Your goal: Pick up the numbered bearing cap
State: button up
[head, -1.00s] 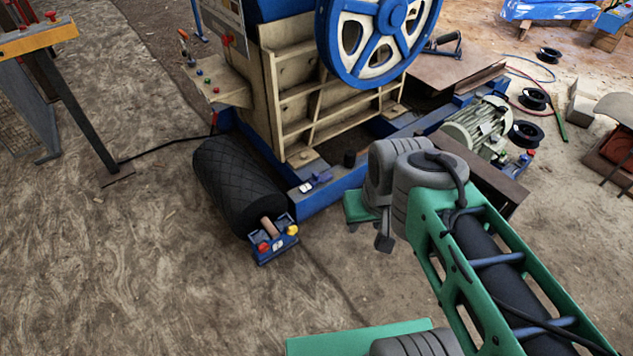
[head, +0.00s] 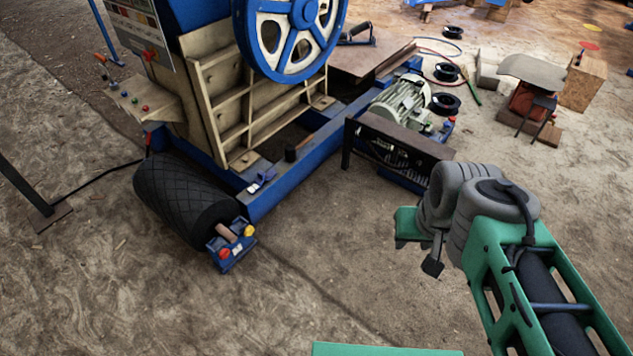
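Two small parts could be the numbered bearing cap, and I cannot read a number on either. One is a small blue piece with a white mark (head: 262,180), lying on the blue base rail beside the crusher. The other is a blue block (head: 231,246) with a white label and red and yellow knobs, at the near end of the black roller. My gripper (head: 431,263) is right of both, well apart from them, over bare ground. Its fingers are too small and partly hidden to tell open from shut. I see nothing held.
The crusher's blue and white flywheel (head: 290,35) and ribbed tan body stand at the back. The black textured roller (head: 180,200) lies in front. A grey-green motor (head: 400,105) and a dark bench (head: 400,140) stand behind my arm. The ground in the foreground is clear.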

aim_at(262, 177)
jog(key=z, duration=0.25)
jog(key=i, duration=0.7)
jog(key=u, duration=0.4)
jog(key=i, duration=0.95)
jog(key=u, duration=1.4)
jog(key=i, duration=0.85)
jog(key=u, duration=0.9)
